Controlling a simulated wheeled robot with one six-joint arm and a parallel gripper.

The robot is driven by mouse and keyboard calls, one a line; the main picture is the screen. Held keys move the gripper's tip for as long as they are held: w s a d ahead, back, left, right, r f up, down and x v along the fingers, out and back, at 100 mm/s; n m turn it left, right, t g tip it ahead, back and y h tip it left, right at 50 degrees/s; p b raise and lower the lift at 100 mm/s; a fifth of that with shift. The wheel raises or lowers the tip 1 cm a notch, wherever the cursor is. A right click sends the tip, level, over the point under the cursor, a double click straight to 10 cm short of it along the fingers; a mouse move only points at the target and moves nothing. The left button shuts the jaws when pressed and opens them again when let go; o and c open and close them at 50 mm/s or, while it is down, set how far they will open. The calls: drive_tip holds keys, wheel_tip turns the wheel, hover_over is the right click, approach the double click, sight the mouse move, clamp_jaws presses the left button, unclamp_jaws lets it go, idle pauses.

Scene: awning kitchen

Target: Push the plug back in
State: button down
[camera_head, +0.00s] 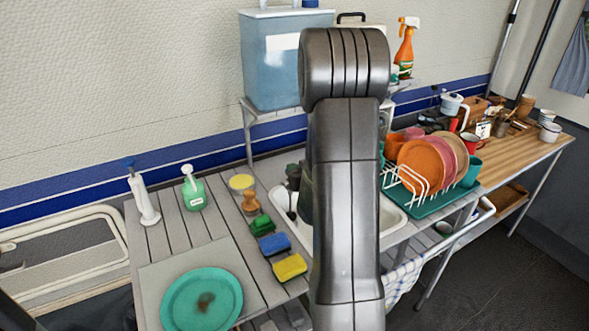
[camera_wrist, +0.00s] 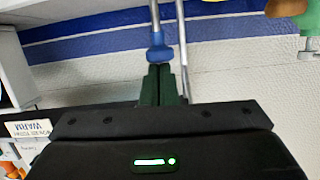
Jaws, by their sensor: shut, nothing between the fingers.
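In the wrist view, my gripper (camera_wrist: 160,72) is shut, its dark green fingers together with nothing between them. A blue piece (camera_wrist: 158,49) on the end of a pale tube is just beyond the fingertips. It looks very close to them, but I cannot tell if they touch. It may be the plug; I cannot be sure. A metal rod runs beside it. In the head view, my arm covers the middle of the picture and hides most of the sink (camera_head: 393,216), and I cannot make out a plug there.
A blue water container (camera_head: 278,62) stands on a shelf behind my arm. A dish rack (camera_head: 432,193) with plates is to the right. A soap bottle (camera_head: 193,190), sponges (camera_head: 275,244) and a teal plate (camera_head: 201,300) are to the left. A striped wall (camera_wrist: 235,65) is close in the wrist view.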

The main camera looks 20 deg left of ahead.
drive_tip(key=shift+f+b, duration=1.7)
drive_tip(key=shift+f, duration=0.15)
